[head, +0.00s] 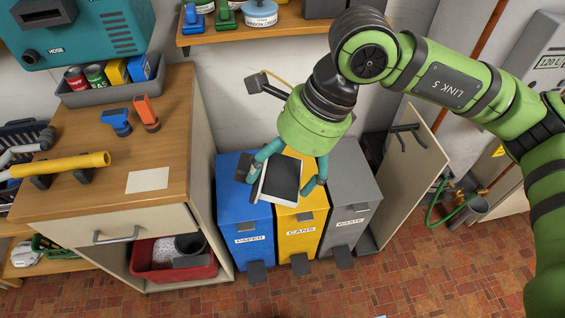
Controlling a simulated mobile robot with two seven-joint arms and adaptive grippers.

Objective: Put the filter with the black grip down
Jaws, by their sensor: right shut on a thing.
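A flat filter (281,180) with a dark face and a pale edge hangs at the fingers of my right gripper (284,178). The gripper is shut on it, with a teal finger showing at each side. A dark piece at the filter's left may be its black grip, but the fingers partly cover this area and I cannot be sure. The filter is tilted and appears in front of the upper parts of the blue and yellow bins. My left gripper is out of view.
Blue (245,215), yellow (300,228) and grey (350,205) bins stand by the wall, beside an open cabinet door (412,170). The wooden counter (165,110) at left holds a white sheet (148,180), a yellow tube and blue and orange items. A red tub (172,272) is below.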

